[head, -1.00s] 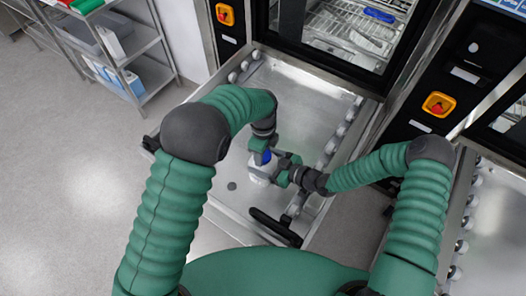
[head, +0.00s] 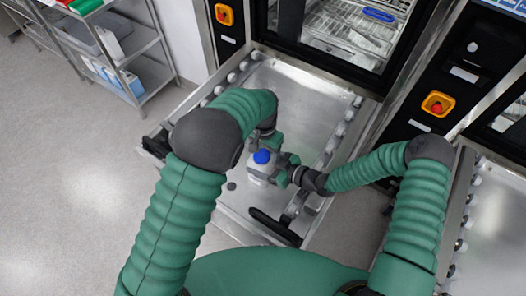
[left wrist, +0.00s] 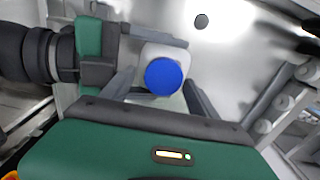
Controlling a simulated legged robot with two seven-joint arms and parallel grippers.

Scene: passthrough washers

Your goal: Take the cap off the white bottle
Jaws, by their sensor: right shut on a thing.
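The white bottle (head: 257,176) stands upright over the metal tray table, with its blue cap (head: 262,157) on top. In the left wrist view the round blue cap (left wrist: 165,76) sits over the white bottle top (left wrist: 163,50). My right gripper (head: 277,168) is shut on the bottle's body from the right; it also shows in the left wrist view (left wrist: 135,50). My left gripper (head: 272,140) is just behind and above the cap. In the left wrist view its two fingers (left wrist: 160,98) are spread on either side of the cap, apart from it.
The metal tray table (head: 300,100) has side rails with rollers and a black handle (head: 275,227) at its front. A washer (head: 345,35) with an open chamber stands behind. A shelf cart (head: 130,60) stands far left. The tray's back is clear.

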